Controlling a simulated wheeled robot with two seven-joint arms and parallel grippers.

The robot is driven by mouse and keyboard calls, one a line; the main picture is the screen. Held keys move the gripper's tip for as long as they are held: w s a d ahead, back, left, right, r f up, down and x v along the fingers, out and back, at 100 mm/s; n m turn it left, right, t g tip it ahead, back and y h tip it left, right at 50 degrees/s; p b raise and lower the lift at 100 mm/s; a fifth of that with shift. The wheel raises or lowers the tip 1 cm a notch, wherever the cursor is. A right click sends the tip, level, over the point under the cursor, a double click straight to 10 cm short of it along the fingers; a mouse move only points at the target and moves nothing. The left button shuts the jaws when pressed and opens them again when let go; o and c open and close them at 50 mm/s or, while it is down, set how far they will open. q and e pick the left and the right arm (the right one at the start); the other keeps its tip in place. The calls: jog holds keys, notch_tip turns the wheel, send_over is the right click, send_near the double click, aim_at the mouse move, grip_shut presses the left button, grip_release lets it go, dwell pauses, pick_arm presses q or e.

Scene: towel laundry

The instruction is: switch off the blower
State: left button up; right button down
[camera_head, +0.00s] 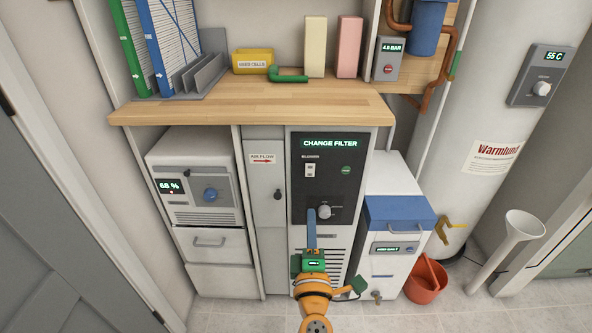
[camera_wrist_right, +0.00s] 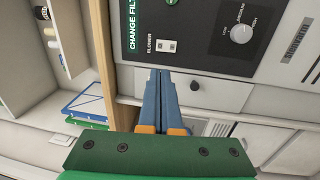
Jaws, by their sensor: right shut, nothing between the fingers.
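The blower switch (camera_head: 309,170) is a small white rocker under the "BLOWER" label on the black control panel (camera_head: 342,196). The panel's display reads "CHANGE FILTER". The switch also shows in the right wrist view (camera_wrist_right: 166,46), just beyond the fingertips; its position is too small to read. My right gripper (camera_head: 311,212) is shut and empty, its blue fingers pointing up the panel. Its tips are below the switch and beside the grey knob (camera_head: 324,211). In the right wrist view, the shut fingers (camera_wrist_right: 160,72) appear apart from the switch. My left gripper is not in view.
A green button (camera_head: 346,170) sits right of the switch. The wooden shelf (camera_head: 250,108) overhangs the panel. A grey door with an air-flow label (camera_head: 263,159) stands to the left, and a blue-and-white unit (camera_head: 398,214) to the right. A red bucket (camera_head: 425,281) is on the floor.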

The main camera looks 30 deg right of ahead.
aim_at(310, 168)
jog(key=x, duration=1.4)
jog(key=shift+p, duration=0.4)
